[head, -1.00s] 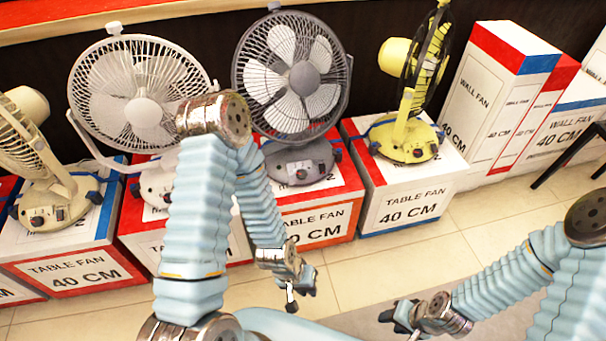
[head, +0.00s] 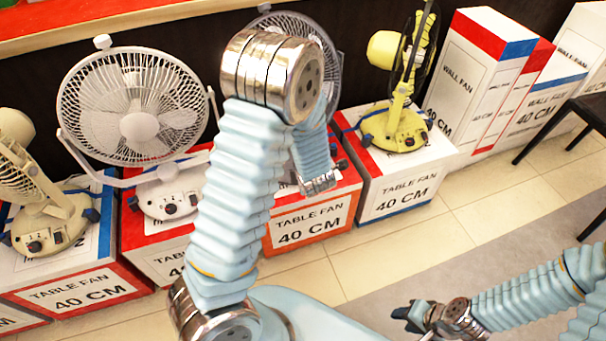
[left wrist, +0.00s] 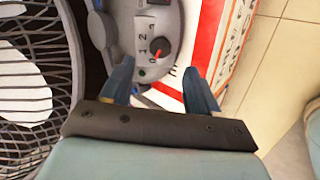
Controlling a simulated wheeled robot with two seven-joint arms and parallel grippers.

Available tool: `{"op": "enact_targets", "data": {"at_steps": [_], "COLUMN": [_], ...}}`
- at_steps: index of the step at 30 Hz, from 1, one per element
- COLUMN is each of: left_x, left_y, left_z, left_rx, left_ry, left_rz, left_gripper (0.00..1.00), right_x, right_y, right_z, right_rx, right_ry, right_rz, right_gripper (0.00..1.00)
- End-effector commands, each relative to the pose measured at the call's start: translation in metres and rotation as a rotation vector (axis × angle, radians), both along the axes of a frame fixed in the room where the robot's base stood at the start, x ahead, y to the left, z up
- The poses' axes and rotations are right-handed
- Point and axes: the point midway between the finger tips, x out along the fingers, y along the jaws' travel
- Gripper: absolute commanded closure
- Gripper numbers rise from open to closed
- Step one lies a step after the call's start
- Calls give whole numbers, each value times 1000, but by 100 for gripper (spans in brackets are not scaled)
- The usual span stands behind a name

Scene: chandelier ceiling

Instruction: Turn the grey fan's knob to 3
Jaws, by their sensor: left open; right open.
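The grey fan (head: 333,75) stands on a red and white table fan box, mostly hidden behind my left arm in the head view. In the left wrist view its grey base (left wrist: 120,25) shows a black knob (left wrist: 159,46) with a red pointer, beside printed numbers. The pointer slants down-left, towards the lowest mark. My left gripper (left wrist: 160,85) is open. Its two blue fingers reach towards the knob, one to each side of it and short of it in the picture, with nothing between them. In the head view the left fingers are hidden. My right gripper (head: 415,316) is low at the right, away from the fans.
A white fan (head: 138,125) is left of the grey one, with a cream fan (head: 45,210) farther left. A yellow fan (head: 397,128) is on the right. Wall fan boxes (head: 480,85) and a black chair (head: 590,110) are farther right. The tiled floor (head: 400,240) in front is clear.

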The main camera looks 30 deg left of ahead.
Motion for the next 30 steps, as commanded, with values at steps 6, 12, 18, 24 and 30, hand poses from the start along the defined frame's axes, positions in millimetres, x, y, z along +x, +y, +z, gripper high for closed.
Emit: {"op": "enact_targets", "data": {"at_steps": [6, 12, 18, 24, 30], "left_x": [22, 34, 36, 36, 35], "left_y": [20, 28, 29, 29, 29], "left_z": [-36, -50, -53, -53, -53], "left_rx": [1, 0, 0, 0, 0], "left_ry": [5, 2, 2, 2, 2], "left_rz": [-1, -3, -4, -4, -4], "left_gripper": [40, 40, 40, 50, 81], "right_x": [0, 0, 0, 0, 0], "right_y": [0, -1, -1, -1, -1], "right_z": [-7, -8, -8, -8, -8], "right_rx": [-1, -1, -1, -1, -1], "right_ry": [0, 0, 0, 0, 0], "right_rz": [-1, -2, -2, -2, -2], "right_gripper": [57, 57, 57, 57, 57]}}
